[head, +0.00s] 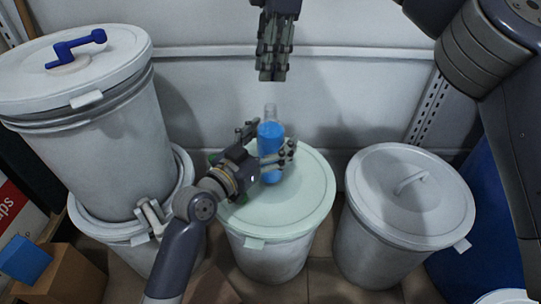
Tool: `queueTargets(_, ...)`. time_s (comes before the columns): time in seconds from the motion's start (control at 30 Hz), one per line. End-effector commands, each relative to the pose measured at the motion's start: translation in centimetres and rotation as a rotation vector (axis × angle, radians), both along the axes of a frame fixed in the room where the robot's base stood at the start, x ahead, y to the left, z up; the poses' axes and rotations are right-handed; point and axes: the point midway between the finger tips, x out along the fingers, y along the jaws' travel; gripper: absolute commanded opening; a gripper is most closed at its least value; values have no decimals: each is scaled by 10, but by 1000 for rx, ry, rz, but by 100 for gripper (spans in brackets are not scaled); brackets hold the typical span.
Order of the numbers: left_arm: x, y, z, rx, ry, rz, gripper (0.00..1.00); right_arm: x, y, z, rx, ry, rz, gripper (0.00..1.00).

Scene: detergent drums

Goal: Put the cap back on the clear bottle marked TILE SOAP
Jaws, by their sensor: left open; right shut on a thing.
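The clear bottle (271,132) with blue liquid stands upright on the pale green lid of the middle drum. Its clear neck shows no cap, and I cannot read any marking on it. My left gripper (278,154) is open, with its fingers around the bottle's sides at mid-height. My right gripper (272,74) points down from the top, a little above the bottle's neck and apart from it. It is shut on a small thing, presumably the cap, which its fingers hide. No cap shows anywhere else.
A grey lidded drum (385,240) stands to the right. Stacked drums stand at left, the upper one (100,150) with a blue crank (78,45) on its lid. A blue drum (480,230) is at far right. A pale wall is close behind.

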Motion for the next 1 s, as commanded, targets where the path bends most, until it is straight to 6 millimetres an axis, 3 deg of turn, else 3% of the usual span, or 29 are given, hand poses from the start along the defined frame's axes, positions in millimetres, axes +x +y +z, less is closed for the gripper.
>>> queueTargets(0.2, 0, 0, 0, 0, 0, 0, 78, 0, 0, 0, 0, 0, 0, 20)
queueTargets(0.5, 0, 0, 0, 0, 0, 0, 10, 0, 0, 0, 0, 0, 0, 20)
queueTargets(1.0, 0, 0, 0, -1, 1, 0, 10, 0, -1, -49, 5, -5, 1, 20)
